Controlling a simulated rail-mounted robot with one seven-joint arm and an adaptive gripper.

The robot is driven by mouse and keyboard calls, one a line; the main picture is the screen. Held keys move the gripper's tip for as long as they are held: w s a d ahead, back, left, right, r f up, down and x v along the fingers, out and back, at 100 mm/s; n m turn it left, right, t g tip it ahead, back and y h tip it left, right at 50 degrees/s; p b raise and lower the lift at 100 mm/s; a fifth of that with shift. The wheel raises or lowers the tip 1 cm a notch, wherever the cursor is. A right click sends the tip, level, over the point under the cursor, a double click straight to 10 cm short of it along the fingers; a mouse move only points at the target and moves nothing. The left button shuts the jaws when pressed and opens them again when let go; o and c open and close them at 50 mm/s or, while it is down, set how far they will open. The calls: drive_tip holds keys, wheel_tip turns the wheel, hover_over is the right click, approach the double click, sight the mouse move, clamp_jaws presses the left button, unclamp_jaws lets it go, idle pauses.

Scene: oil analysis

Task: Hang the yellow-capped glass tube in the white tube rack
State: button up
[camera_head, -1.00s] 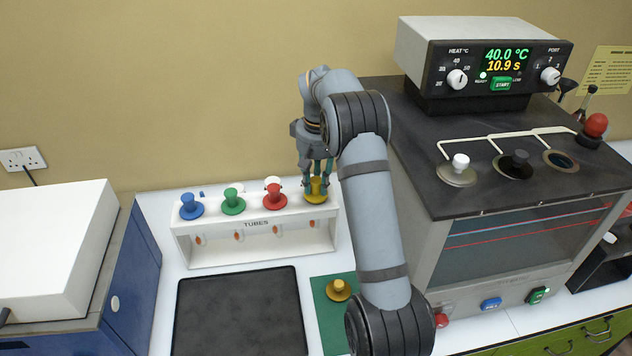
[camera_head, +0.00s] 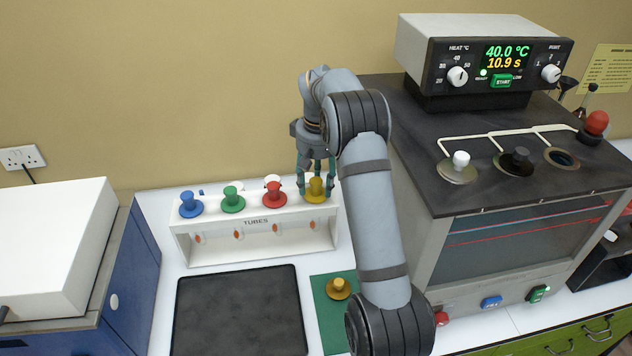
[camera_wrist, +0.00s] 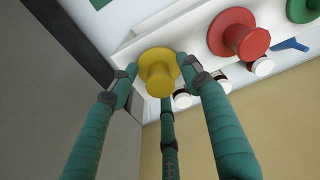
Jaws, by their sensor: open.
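The yellow-capped tube (camera_head: 316,190) sits upright in the rightmost place of the white tube rack (camera_head: 254,246), its cap above the rack top. The cap also shows in the wrist view (camera_wrist: 158,72). The tube's glass body is hidden or too small to make out. My gripper (camera_head: 316,186) is open, with its teal fingers spread around the yellow cap. In the wrist view the fingers (camera_wrist: 165,88) stand apart around the cap with nothing clasped.
Blue (camera_head: 191,205), green (camera_head: 232,201) and red (camera_head: 274,196) capped tubes fill the rack's other places. Another yellow-topped item (camera_head: 339,289) stands on a green mat (camera_head: 330,318). A dark mat (camera_head: 240,315) lies in front. The heating bath (camera_head: 520,200) stands close at right.

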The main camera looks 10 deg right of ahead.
wheel_tip(320, 180, up, 12)
drive_tip(key=s, duration=0.1)
idle(0.5)
drive_tip(key=shift+f, duration=0.1)
drive_tip(key=f, duration=0.8)
drive_tip(key=w+f, duration=0.1)
drive_tip(key=f, duration=0.3)
drive_tip(key=shift+r+p, duration=0.35)
drive_tip(key=shift+r, duration=0.15)
drive_tip(key=shift+f, duration=0.1)
